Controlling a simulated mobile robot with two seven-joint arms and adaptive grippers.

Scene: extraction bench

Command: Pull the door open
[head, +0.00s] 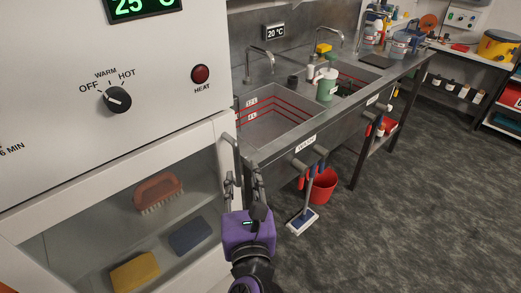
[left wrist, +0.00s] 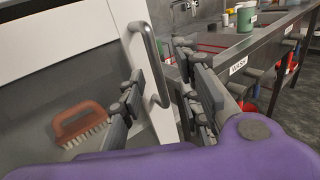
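The white-framed glass door (head: 213,165) of the cabinet appears shut. Its grey bar handle (head: 236,150) runs down near the door's right edge. The handle also shows in the left wrist view (left wrist: 150,55). My purple left gripper (head: 243,178) is at the handle's lower part with its fingers spread. In the left wrist view, the left gripper's fingers (left wrist: 168,80) stand on either side of the handle's lower part, with visible gaps. Whether the handle lies fully between the pads in depth I cannot tell. My right gripper is not in view.
Behind the glass are a red brush (head: 158,192), a yellow sponge (head: 135,272) and a blue sponge (head: 189,237). A dial (head: 117,99) sits above the door. The steel sink bench (head: 262,150) stands close at right. A red bucket (head: 322,186) and open floor lie beyond.

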